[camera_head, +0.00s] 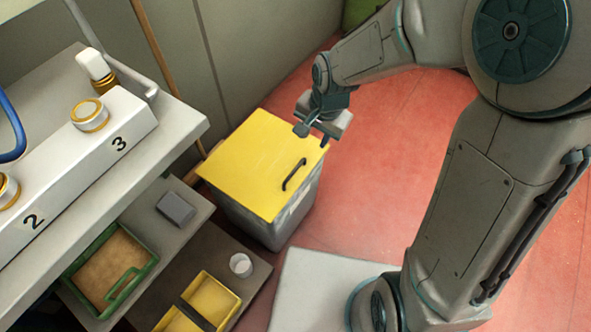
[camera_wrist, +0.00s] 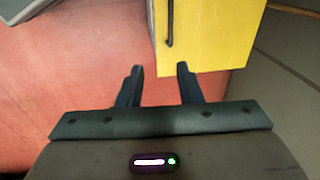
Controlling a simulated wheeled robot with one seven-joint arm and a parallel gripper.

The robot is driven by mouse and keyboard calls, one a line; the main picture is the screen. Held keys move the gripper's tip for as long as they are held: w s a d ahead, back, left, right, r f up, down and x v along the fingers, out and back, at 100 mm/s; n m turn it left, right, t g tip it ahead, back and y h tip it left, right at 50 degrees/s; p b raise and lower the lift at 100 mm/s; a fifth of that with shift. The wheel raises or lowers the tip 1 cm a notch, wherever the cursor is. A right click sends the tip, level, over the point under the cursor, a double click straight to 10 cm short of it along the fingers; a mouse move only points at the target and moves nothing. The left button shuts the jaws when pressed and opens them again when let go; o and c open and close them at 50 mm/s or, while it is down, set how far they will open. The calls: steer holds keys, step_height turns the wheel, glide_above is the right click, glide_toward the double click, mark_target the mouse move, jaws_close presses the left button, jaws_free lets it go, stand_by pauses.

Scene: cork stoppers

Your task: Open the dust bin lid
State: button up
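The dust bin (camera_head: 268,222) is a grey box with a flat yellow lid (camera_head: 255,160). The lid lies closed on it. A dark bar handle (camera_head: 294,174) stands near the lid's right edge. My gripper (camera_head: 312,133) is at the lid's far right corner, apart from the handle. In the wrist view the two dark fingers (camera_wrist: 160,78) are spread with nothing between them. The yellow lid (camera_wrist: 208,35) and its handle (camera_wrist: 170,22) show ahead of the fingers there. Whether the fingers touch the lid cannot be told.
A grey bench (camera_head: 180,125) with a white numbered block (camera_head: 70,165) stands at the left. Below it are a green-rimmed tray (camera_head: 110,270), a yellow tray (camera_head: 212,300) and a white cup (camera_head: 241,265). A wall (camera_head: 250,50) is behind the bin.

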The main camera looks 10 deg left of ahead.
steer(key=b, duration=0.2)
glide_toward(292, 173)
steer(key=shift+m, duration=0.4)
steer(key=f+b, duration=0.1)
steer(key=f, duration=0.1)
steer(key=f+b, duration=0.2)
steer(key=f, duration=0.1)
steer(key=w+a+f+b, duration=0.1)
steer(key=f, duration=0.1)
steer(key=shift+f, duration=0.4)
jaws_close()
